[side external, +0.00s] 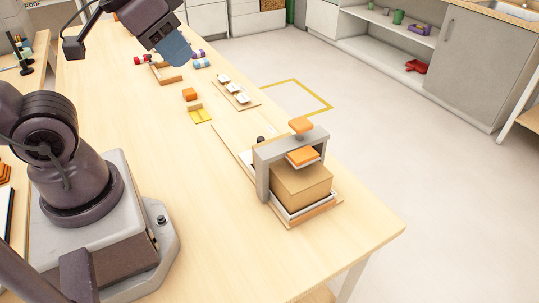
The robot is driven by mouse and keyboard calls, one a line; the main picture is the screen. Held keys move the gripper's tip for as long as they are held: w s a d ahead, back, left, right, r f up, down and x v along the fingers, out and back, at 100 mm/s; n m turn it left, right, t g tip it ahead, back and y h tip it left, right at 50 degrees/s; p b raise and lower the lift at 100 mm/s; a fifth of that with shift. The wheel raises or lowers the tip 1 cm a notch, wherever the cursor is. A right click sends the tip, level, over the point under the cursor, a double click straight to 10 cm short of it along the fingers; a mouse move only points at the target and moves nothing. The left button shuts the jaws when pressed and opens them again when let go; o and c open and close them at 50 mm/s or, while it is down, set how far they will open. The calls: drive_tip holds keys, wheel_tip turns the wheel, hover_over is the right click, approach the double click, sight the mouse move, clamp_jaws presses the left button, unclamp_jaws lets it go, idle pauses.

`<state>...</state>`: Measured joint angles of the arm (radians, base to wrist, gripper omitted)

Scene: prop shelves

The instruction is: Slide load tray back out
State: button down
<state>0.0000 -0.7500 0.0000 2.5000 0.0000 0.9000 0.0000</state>
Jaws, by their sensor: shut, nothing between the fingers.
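The load tray (306,210), a pale low-rimmed tray, sits on a wooden base at the right side of the table. A brown box (300,188) stands on it. A grey arch-shaped press frame (263,178) stands over the box, with an orange knob (301,125) above and an orange pad (303,156) just over the box top. I cannot tell if the pad touches the box. My gripper (178,54) is high at the upper left, well apart from the tray. It is shut and holds nothing; its fingertips are hard to make out.
A small dark knob (261,140) sits behind the press. The table's front area is clear.

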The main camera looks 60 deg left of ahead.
drive_tip(key=c, duration=1.6)
unclamp_jaws()
drive_tip(key=o, duration=0.4)
drive_tip(key=shift+w+a+f, duration=0.1)
drive_tip(key=shift+a+f, duration=0.05)
drive_tip(key=shift+f, duration=0.15)
drive_tip(key=shift+c, duration=0.2)
drive_tip(key=shift+o, duration=1.3)
drive_tip(key=w+a+f+g, duration=0.4)
drive_tip(key=w+f, duration=0.2)
drive_tip(key=w, duration=0.1)
drive_tip(key=shift+f, duration=0.2)
drive_tip(key=m+g, duration=0.2)
drive_tip(key=m, duration=0.7)
approach(261, 138)
drive_tip(key=f, duration=0.9)
drive_tip(key=shift+s+f, duration=0.2)
clamp_jaws()
